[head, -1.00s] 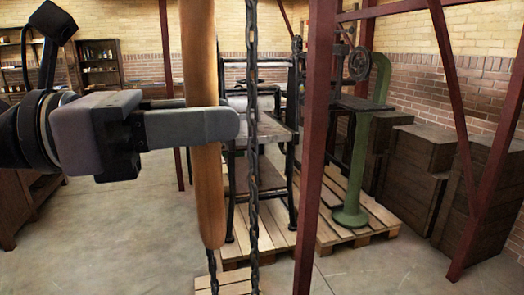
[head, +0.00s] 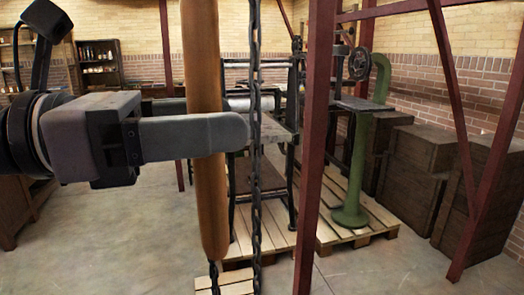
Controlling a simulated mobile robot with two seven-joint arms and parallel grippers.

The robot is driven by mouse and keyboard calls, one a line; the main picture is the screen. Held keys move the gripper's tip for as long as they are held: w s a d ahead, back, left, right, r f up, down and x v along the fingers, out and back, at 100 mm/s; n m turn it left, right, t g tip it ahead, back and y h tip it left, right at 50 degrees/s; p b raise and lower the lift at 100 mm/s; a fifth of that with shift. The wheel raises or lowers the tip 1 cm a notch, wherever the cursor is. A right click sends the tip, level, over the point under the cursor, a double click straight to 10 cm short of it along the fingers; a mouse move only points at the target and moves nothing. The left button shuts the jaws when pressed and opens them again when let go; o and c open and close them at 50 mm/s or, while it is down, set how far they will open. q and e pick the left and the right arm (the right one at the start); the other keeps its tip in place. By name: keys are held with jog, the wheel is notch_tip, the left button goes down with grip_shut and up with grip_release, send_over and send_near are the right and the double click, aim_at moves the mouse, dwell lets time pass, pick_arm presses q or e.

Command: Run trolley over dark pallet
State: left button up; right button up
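A long, rounded brown wooden grip (head: 213,205) hangs upright in the foreground, with a thin chain below its lower end. A dark chain (head: 256,195) hangs just to its right. My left gripper (head: 232,131) comes in from the left with one finger in front of the grip and the other behind it; it appears shut on the grip. The far fingertip is hidden. The trolley is not in view; the chain's top runs out of the picture. I see no clearly dark pallet. My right gripper is not in view.
Pale pallets (head: 368,232) carry a dark press and a green-columned press (head: 350,215). Part of another pale pallet (head: 236,286) shows at the bottom. Dark red posts (head: 313,150) stand in front. Dark wooden crates (head: 418,155) line the right. Floor at lower left is clear.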

pick_arm(q)
jog(key=b+v, duration=0.4)
jog(key=v, duration=0.5)
